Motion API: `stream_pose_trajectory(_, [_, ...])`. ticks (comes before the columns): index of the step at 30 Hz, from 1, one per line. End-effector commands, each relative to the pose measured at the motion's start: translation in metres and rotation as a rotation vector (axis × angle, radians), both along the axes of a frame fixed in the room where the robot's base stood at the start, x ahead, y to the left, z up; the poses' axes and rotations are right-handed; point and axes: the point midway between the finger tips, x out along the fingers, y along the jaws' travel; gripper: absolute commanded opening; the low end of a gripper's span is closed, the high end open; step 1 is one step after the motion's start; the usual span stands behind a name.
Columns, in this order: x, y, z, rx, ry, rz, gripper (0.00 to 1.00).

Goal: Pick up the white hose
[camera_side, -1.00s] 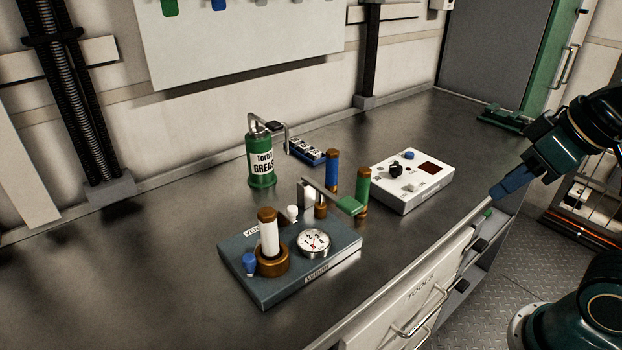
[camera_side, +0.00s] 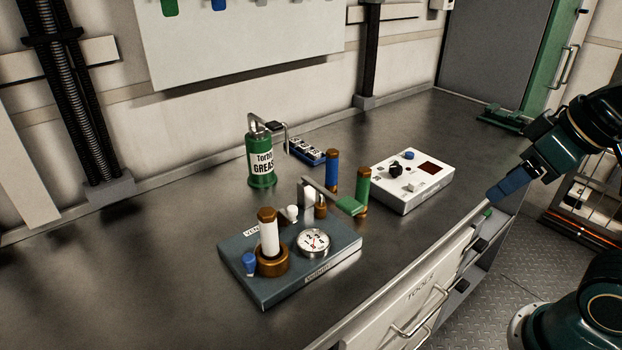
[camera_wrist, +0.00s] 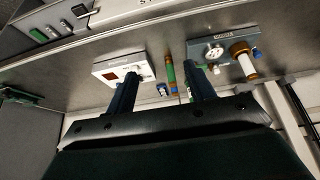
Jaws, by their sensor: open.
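The white hose (camera_side: 269,237) is a short white cylinder with a brown cap. It stands upright in a brown round socket at the left front of a grey-blue block (camera_side: 291,283). In the wrist view the white hose (camera_wrist: 243,64) shows at the right, beyond my right finger. My gripper (camera_side: 497,193) is at the far right in the side view, at the bench's front edge and well away from the hose. In the wrist view my gripper (camera_wrist: 162,88) has its two blue fingers apart with nothing held between them.
A blue hose (camera_side: 332,171) and a green hose (camera_side: 362,189) stand behind the block. A green grease can (camera_side: 261,160) is at the back. A white control box (camera_side: 412,182) lies between my gripper and the hoses. The bench's left side is clear.

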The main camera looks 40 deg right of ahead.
Motion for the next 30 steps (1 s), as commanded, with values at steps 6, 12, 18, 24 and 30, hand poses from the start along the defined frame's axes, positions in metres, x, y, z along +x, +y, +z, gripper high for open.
stream_pose_trajectory(6, [0.007,0.004,0.004,-0.002,0.003,0.024,0.54])
stream_pose_trajectory(12, [0.031,0.017,0.018,-0.006,0.017,0.110,0.54])
stream_pose_trajectory(18, [0.070,0.044,0.034,-0.015,0.036,0.250,0.54])
stream_pose_trajectory(24, [0.112,0.078,0.045,-0.023,0.053,0.401,0.54])
stream_pose_trajectory(30, [0.152,0.118,0.047,-0.030,0.068,0.550,0.54])
